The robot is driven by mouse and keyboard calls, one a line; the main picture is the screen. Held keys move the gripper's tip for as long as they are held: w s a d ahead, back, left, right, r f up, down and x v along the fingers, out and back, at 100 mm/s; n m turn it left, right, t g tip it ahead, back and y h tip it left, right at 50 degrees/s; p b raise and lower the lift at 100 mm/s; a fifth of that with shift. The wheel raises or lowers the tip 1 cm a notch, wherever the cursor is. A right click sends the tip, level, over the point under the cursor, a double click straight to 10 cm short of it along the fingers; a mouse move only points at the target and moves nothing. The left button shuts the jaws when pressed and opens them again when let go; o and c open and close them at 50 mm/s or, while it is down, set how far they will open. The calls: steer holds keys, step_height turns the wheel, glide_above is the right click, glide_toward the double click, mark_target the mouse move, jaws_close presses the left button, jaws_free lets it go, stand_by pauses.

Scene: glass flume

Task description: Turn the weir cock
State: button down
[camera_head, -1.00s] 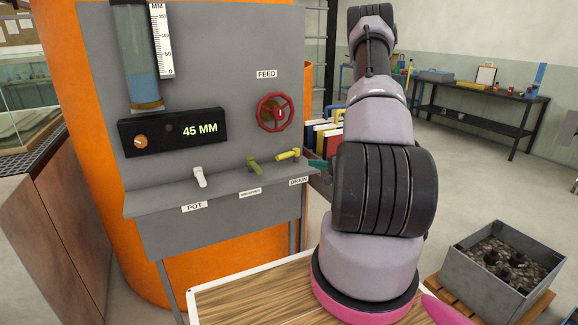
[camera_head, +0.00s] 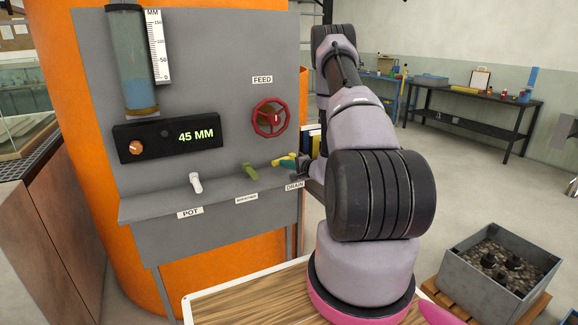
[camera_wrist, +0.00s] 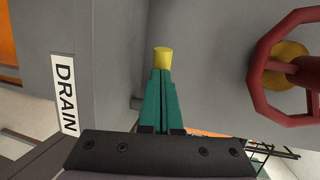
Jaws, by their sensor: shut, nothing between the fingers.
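Three cocks stand on the panel's grey ledge: a white one (camera_head: 195,182) above the POT label, an olive-green one (camera_head: 250,171) above a label too small to read, and a yellow one (camera_head: 284,160) above DRAIN. I cannot read which is the weir cock. My gripper (camera_head: 292,165) has teal fingers, shut and empty, at the yellow cock. In the wrist view, the finger tips (camera_wrist: 161,76) lie just below the yellow cock's end (camera_wrist: 162,57) and overlap it; I cannot tell whether they touch.
A red FEED handwheel (camera_head: 269,118) sits above the yellow cock, close to my arm. A grey bin (camera_head: 500,268) of stones stands at right. Open floor lies beyond.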

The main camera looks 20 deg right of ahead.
steer(key=shift+w+a, duration=0.8)
steer(key=shift+w, duration=0.1)
steer(key=shift+d, duration=0.1)
steer(key=shift+s, duration=0.1)
